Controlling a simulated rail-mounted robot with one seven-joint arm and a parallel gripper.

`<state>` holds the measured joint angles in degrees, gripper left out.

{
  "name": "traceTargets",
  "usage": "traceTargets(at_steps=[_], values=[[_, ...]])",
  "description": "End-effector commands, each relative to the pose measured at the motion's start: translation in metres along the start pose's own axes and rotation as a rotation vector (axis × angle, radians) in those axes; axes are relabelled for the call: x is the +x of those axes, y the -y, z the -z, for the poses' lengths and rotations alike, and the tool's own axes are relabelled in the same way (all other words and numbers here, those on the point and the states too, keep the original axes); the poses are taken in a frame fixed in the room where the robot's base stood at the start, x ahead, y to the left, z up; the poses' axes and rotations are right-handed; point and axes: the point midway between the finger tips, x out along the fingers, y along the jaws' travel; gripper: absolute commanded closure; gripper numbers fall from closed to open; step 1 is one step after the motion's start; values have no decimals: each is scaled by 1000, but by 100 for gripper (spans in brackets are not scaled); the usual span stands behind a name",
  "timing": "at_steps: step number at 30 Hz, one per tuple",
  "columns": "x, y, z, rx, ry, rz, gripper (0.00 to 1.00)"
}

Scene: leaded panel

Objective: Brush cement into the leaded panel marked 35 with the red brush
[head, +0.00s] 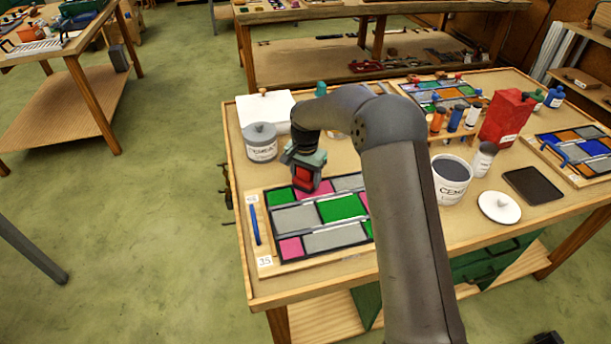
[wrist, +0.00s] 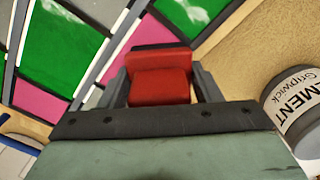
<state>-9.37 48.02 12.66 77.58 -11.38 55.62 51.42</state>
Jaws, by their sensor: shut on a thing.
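The leaded panel (head: 296,218) marked 35 lies at the front left of the bench, with green, pink and grey panes. Its label (head: 265,262) is at the near left corner. My gripper (head: 305,176) is over the panel's far edge, shut on the red brush (head: 306,179). The wrist view also shows the red brush (wrist: 159,80) between the fingers, above a pink pane (wrist: 145,40). Its bristles are hidden, so I cannot tell whether they touch the glass. A lidded cement tub (head: 261,146) stands behind the panel. An open cement tub (head: 451,180) stands right of my arm.
A blue stick-like tool (head: 255,225) lies on the panel's left border. A white lid (head: 499,207), a dark tray (head: 533,186) and a red box (head: 506,118) are at the right. Two other panels lie farther back and right. My arm hides the bench middle.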

Motion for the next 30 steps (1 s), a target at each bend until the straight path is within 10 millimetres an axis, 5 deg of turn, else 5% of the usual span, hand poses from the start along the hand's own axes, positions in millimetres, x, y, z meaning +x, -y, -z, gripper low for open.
traceTargets(at_steps=[15,30], values=[[2,-1,-1,0,0,0,60],[3,-22,-22,0,1,-1,60]])
